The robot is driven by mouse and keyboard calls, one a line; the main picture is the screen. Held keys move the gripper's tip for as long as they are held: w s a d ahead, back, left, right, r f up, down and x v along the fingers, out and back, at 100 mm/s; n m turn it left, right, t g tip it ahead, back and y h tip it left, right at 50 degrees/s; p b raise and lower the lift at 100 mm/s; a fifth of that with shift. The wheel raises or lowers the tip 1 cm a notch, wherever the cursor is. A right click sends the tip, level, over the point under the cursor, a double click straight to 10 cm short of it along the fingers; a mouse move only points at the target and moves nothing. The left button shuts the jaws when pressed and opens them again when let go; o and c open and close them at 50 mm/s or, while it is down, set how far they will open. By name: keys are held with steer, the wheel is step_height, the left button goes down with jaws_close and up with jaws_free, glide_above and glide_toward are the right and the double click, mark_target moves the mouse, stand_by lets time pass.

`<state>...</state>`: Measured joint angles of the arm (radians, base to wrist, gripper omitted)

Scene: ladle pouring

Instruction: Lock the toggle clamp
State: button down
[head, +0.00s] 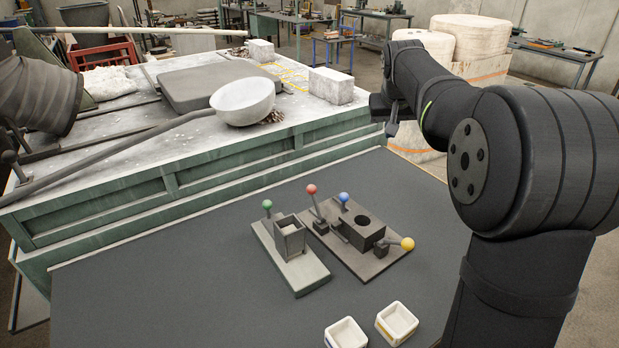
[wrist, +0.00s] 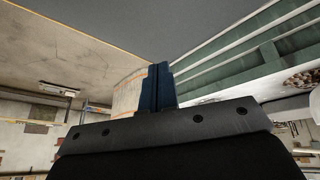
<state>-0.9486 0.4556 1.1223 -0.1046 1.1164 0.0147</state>
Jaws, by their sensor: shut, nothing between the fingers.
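On the dark table, a dark plate (head: 372,262) bears a block with a round hole (head: 362,222) and small levers with a red knob (head: 311,189), a blue knob (head: 344,197) and a yellow knob (head: 407,244). Left of it, a grey plate (head: 300,277) bears an open box (head: 290,236) and a green knob (head: 267,204). I cannot tell which lever is the toggle clamp's. My gripper (head: 391,129) is above and behind the plates, apart from them. In the wrist view its dark blue fingers (wrist: 158,88) are together and empty; no lever shows there.
Two small white cups (head: 345,333) (head: 397,322) stand at the table's front. A green-sided bench (head: 180,180) behind carries a ladle with a white bowl (head: 243,101) and pale blocks (head: 331,85). The table (head: 150,285) is clear on the left.

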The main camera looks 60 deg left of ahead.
steer(key=s+a+f+n+g+h, duration=0.1)
steer(key=s+a+n, duration=0.1)
steer(key=s+a, duration=0.3)
steer(key=s+a+f+n+g+h, duration=0.1)
steer(key=s+a, duration=0.4)
steer(key=s, duration=0.9)
steer(key=shift+s+n+g, duration=0.25)
steer(key=shift+n+g, duration=0.35)
steer(key=shift+n, duration=0.6)
steer(key=shift+f, duration=0.2)
glide_above(316, 204)
steer(key=a, duration=0.5)
step_height(316, 204, down, 9)
steer(key=shift+d, duration=0.25)
steer(key=shift+w+r, duration=0.1)
steer(key=shift+d+r+y, duration=0.15)
steer(key=shift+d+y, duration=0.1)
steer(key=shift+y, duration=0.25)
